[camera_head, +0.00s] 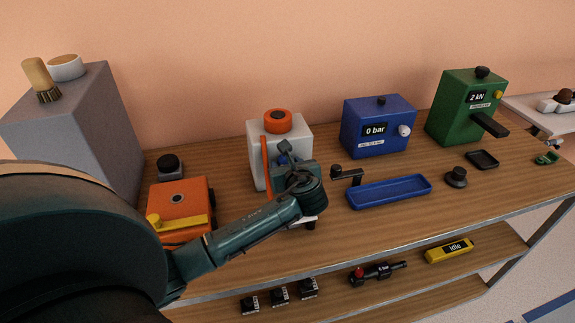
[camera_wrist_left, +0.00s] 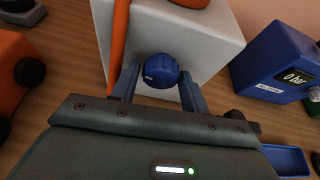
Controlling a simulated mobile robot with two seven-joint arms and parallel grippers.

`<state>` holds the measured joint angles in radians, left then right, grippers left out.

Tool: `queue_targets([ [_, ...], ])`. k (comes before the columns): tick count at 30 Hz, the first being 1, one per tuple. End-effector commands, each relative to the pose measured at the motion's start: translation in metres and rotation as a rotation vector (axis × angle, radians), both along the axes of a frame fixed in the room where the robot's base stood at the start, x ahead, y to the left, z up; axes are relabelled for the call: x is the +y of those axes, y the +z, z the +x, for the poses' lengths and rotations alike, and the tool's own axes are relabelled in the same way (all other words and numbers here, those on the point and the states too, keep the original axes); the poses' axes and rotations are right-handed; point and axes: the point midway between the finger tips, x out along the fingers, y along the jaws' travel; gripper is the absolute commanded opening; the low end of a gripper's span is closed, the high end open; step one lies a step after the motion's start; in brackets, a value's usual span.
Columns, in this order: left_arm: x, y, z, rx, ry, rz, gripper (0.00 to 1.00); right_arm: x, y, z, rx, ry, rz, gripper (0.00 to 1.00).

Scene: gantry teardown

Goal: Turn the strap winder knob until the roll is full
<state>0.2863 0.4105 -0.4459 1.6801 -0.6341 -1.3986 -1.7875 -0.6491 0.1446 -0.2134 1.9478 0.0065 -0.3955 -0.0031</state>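The strap winder is a white box (camera_head: 301,137) on the bench, with an orange roll (camera_head: 277,121) on top and an orange strap (camera_head: 265,165) down its front left. Its white body also shows in the wrist view (camera_wrist_left: 215,48). The blue knob (camera_wrist_left: 161,71) is on its front face. My left gripper (camera_wrist_left: 160,82) has one finger on each side of the knob, close against it, and looks shut on it. In the head view my left gripper (camera_head: 288,160) hides most of the knob. My right gripper is not in view.
An orange box (camera_head: 182,195) with a yellow lever stands left of the winder. To the right are a black crank (camera_head: 346,175), a blue tray (camera_head: 388,191), a blue gauge box (camera_head: 376,128) and a green box (camera_head: 467,108). Small items lie on the lower shelf.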

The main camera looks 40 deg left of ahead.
Motion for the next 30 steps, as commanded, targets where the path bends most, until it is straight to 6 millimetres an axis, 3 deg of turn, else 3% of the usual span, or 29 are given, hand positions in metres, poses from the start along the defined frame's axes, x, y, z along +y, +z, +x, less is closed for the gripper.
queue_targets([
  [11, -0.0004, -0.0002, -0.0003, 0.001, 0.000, -0.001, 0.14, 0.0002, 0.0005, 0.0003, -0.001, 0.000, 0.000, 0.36],
  [20, -0.0002, -0.0008, -0.0010, -0.033, 0.001, -0.031, 0.14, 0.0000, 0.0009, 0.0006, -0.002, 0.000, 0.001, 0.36],
  [30, 0.0000, -0.0013, -0.0016, -0.202, 0.000, -0.175, 0.14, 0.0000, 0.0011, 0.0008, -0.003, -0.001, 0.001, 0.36],
])
